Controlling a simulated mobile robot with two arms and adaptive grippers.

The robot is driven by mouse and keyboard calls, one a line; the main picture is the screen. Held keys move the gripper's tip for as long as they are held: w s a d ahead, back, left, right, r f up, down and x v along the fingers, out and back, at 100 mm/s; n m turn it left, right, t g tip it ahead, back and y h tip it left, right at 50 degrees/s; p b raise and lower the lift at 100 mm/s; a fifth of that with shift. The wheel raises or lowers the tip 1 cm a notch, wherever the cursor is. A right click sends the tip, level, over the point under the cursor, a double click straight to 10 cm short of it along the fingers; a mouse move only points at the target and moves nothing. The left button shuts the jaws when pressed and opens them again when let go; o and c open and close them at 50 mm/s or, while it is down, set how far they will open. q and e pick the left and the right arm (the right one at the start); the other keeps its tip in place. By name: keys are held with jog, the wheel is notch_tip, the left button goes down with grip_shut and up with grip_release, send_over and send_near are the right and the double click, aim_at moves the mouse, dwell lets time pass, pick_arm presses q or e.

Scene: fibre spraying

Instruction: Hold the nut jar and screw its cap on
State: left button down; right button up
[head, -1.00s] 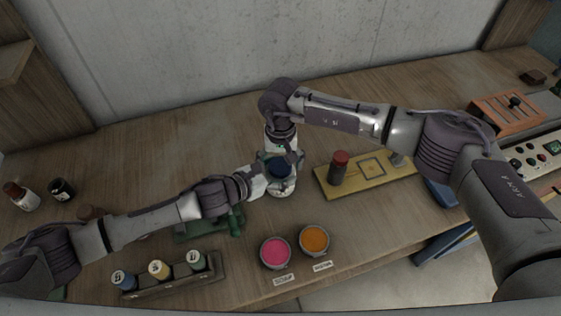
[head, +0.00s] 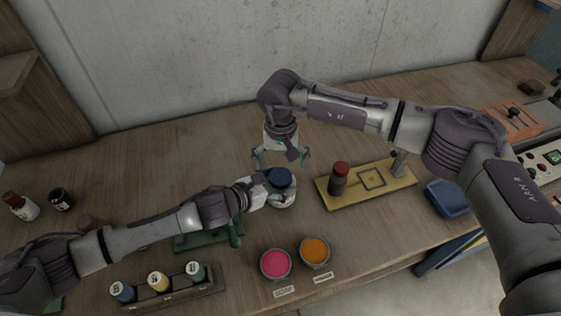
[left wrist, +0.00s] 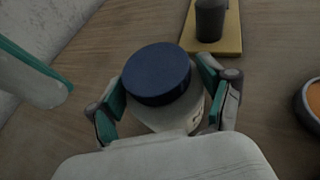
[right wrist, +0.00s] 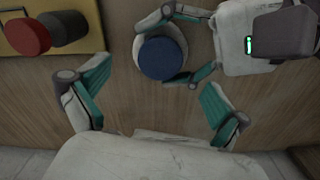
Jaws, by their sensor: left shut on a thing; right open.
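The nut jar (head: 284,198) is a pale jar standing upright on the wooden table in the head view. Its dark blue cap (head: 280,177) sits on top of it; whether it is fully threaded I cannot tell. My left gripper (left wrist: 165,105) is shut around the jar's body just below the cap. In the right wrist view the cap (right wrist: 161,57) covers most of the jar. My right gripper (head: 281,155) is open and empty, above and behind the jar, apart from the cap. Its spread fingers also show in the right wrist view (right wrist: 150,108).
Pink (head: 275,263) and orange (head: 314,250) bowls stand in front. A rack (head: 170,295) of several small bottles is front left.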

pick_arm(q)
grip_release()
pick_arm(e)
notch_tip(320, 180, up, 12)
dwell(0.6)
pick_arm(q)
jog(key=v, duration=1.2)
